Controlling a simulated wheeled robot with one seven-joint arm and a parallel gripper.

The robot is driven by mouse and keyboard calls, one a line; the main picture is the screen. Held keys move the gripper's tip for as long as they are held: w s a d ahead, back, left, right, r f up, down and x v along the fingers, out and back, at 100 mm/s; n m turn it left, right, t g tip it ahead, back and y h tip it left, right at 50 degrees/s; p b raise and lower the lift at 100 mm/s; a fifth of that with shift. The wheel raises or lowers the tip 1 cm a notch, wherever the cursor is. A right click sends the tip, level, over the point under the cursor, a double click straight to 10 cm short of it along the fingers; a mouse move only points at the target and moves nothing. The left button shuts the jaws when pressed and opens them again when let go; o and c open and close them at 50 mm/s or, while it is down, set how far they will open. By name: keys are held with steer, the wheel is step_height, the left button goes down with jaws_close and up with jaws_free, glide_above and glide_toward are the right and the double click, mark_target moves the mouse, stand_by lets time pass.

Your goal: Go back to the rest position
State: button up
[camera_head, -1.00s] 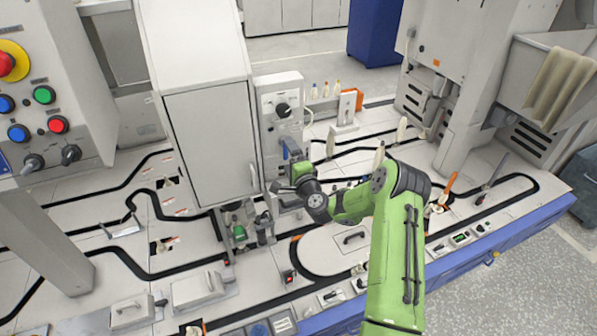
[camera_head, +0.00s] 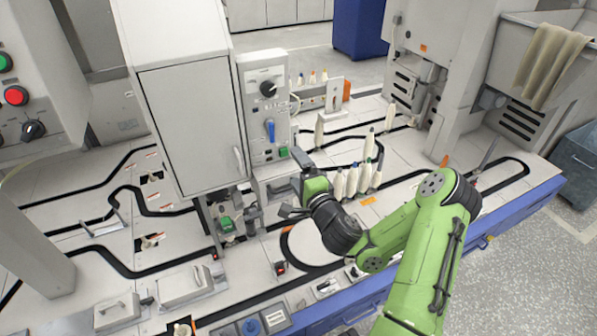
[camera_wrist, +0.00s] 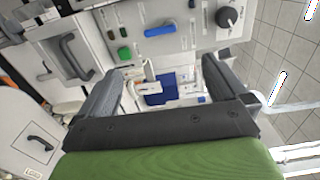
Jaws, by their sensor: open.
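My gripper (camera_head: 290,184) is in the middle of the head view, in front of the lower part of the control box with the blue lever (camera_head: 270,131). In the wrist view my gripper (camera_wrist: 168,92) shows its two dark fingers spread apart with nothing held between them. The control box's panel (camera_wrist: 190,28) with its blue lever and black knob lies beyond the fingers. Behind my gripper in the head view, several cream bobbins (camera_head: 352,180) stand in a group on the machine bed.
A tall grey cabinet (camera_head: 190,120) stands left of my gripper. A grey machine (camera_head: 450,100) with a draped cloth (camera_head: 552,62) is at the right. Black tracks cross the light bed, with small handled covers (camera_head: 185,287) at the front left.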

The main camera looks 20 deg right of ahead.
steer(key=s+a+r+n+g+y, duration=0.25)
steer(key=a+n+y, duration=0.25)
steer(key=a+n, duration=0.4)
steer(key=s+a+r+n+g+y, duration=0.1)
steer(key=s+a+n+g+y, duration=0.15)
steer(key=a+n+y, duration=0.55)
steer(key=s+a+f+n+g+h, duration=0.2)
steer(key=s+a+n+g+h, duration=0.2)
steer(key=s+a+g, duration=0.2)
steer(key=s+d+r+m+h, duration=0.1)
steer(key=s+d+r+h, duration=0.1)
steer(key=s+d+h, duration=0.3)
steer(key=s+d+r+m+g+h, duration=0.1)
steer(key=s+d+r, duration=0.2)
steer(key=s, duration=0.5)
steer(key=s+d+r+m+h, duration=0.1)
steer(key=s+d+r+h, duration=0.15)
steer(key=s+d, duration=0.3)
step_height(320, 180, up, 17)
steer(key=p, duration=1.7)
steer(key=shift+s+a+p, duration=0.2)
steer(key=shift+a+p, duration=0.1)
steer(key=shift+a, duration=0.1)
